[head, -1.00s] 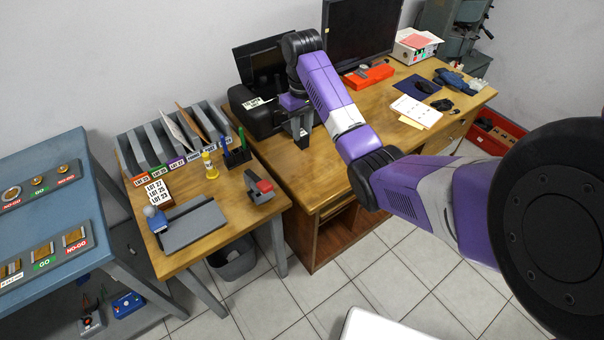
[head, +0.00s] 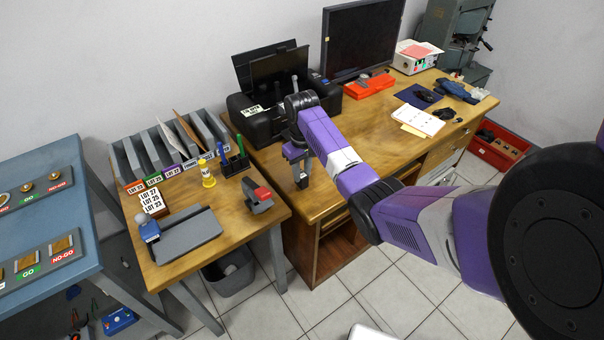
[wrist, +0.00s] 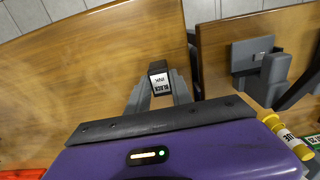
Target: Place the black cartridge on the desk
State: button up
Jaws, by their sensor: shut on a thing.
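The black cartridge (wrist: 159,80), with a white ink label, shows in the wrist view between the grey fingers of my gripper (wrist: 160,92). My gripper is shut on it. In the head view my gripper (head: 301,180) points down over the front left part of the brown desk (head: 340,190), in front of the printer. The cartridge is mostly hidden by the fingers there. I cannot tell whether it touches the desktop. The desk also fills the left of the wrist view (wrist: 80,75).
The black printer (head: 258,125) stands behind my gripper. A lower side table (head: 240,225) with a grey and red device (head: 258,195) adjoins on the left. A notepad (head: 418,120) and an orange box (head: 369,85) lie further right. The desktop between is bare.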

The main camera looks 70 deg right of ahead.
aim_at(302, 174)
jog(key=shift+f, duration=0.45)
jog(key=shift+f, duration=0.2)
jog(key=o, duration=1)
jog(key=shift+o, duration=0.2)
notch_tip(302, 174, up, 12)
jog(key=shift+r+p, duration=0.25)
jog(key=shift+p, duration=0.2)
jog(key=shift+w, duration=0.1)
